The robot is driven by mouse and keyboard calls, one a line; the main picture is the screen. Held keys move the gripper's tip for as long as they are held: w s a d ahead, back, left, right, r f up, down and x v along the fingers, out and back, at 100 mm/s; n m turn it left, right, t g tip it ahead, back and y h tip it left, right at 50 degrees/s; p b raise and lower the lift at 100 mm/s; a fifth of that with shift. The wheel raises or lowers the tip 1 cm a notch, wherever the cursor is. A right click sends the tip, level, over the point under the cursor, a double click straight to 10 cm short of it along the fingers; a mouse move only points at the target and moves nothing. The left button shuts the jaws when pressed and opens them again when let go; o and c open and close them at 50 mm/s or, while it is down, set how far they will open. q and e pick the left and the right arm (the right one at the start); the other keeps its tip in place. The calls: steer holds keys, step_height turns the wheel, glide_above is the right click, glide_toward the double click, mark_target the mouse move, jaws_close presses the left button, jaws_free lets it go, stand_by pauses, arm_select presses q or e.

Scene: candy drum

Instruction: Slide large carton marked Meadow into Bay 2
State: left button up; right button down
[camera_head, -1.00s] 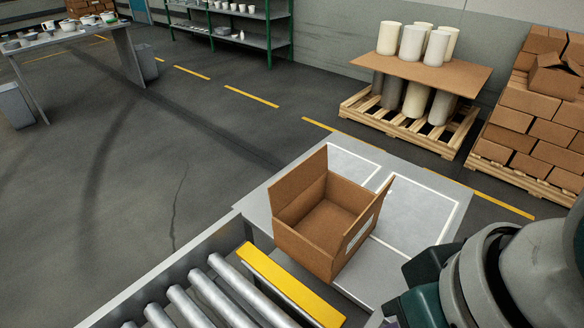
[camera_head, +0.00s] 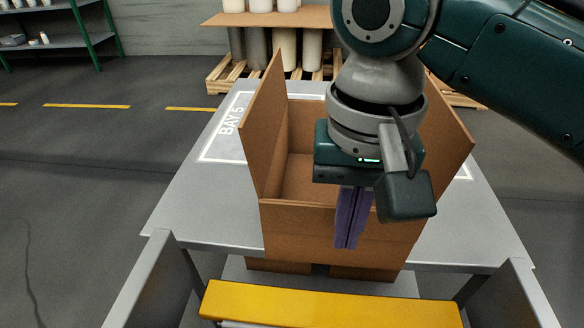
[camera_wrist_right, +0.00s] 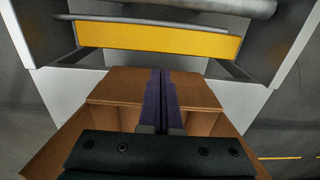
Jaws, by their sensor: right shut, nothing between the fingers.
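The large brown carton (camera_head: 290,225) stands open-topped at the near edge of the grey metal table (camera_head: 190,215). Its left and right flaps stand up. No Meadow mark is readable on the sides I see. A white-outlined area marked BAY 5 (camera_head: 220,135) lies left of the carton; no Bay 2 marking shows. My right gripper (camera_head: 347,245) points down at the carton's near wall, its purple fingers shut and empty. In the right wrist view the fingers (camera_wrist_right: 160,72) cross the carton (camera_wrist_right: 125,85); I cannot tell if they touch it. My left gripper is out of view.
A yellow bar (camera_head: 330,304) lies across the conveyor end between two grey side rails, just nearer than the carton. A pallet (camera_head: 222,78) with pale cylinders stands behind the table. Green shelving (camera_head: 80,35) is at back left. The floor at left is clear.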

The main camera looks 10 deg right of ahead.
steer(key=f+b, duration=0.1)
steer(key=f, duration=0.2)
steer(key=f+b, duration=0.1)
steer(key=f, duration=0.3)
steer(key=f+b, duration=0.2)
steer(key=f, duration=0.1)
steer(key=shift+s+d+f, duration=0.15)
steer(key=shift+d+f, duration=0.05)
steer(key=shift+d, duration=0.05)
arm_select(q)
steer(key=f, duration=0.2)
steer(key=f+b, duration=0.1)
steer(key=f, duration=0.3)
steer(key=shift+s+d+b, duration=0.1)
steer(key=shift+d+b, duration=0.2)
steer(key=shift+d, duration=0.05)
arm_select(e)
steer(key=w, duration=0.3)
steer(key=shift+w+d+r, duration=0.1)
steer(key=shift+w+d, duration=0.1)
steer(key=shift+d, duration=0.2)
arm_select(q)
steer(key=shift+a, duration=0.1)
arm_select(e)
steer(key=shift+w+d+r, duration=0.1)
steer(key=shift+w+r, duration=0.05)
steer(key=shift+w, duration=0.15)
